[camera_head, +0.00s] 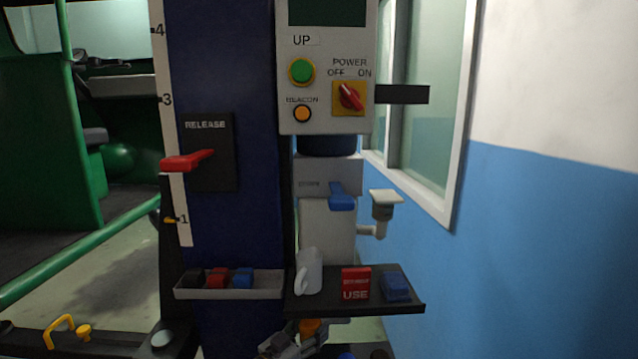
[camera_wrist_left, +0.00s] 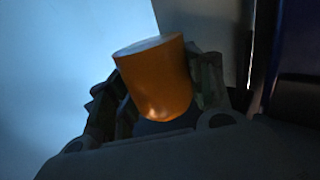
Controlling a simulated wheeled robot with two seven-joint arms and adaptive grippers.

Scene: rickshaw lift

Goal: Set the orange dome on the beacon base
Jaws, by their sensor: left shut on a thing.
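The orange dome (camera_head: 310,328) shows at the bottom middle of the head view, below the black shelf. My left gripper (camera_head: 300,340) is shut on it. In the left wrist view the dome (camera_wrist_left: 155,78) is tilted between the two fingers, with its flat end up and its rounded end down towards the palm. I cannot tell for sure which part is the beacon base. A plain black bracket (camera_head: 402,94) sticks out to the right of the control box. My right gripper is not in view.
The control box (camera_head: 325,120) is on the blue lift column (camera_head: 222,70). The black shelf (camera_head: 410,303) holds a white jug (camera_head: 309,272), a red box (camera_head: 355,282) and a blue block (camera_head: 396,286). A grey tray (camera_head: 228,293) is beside it. A window and a blue-white wall are at right.

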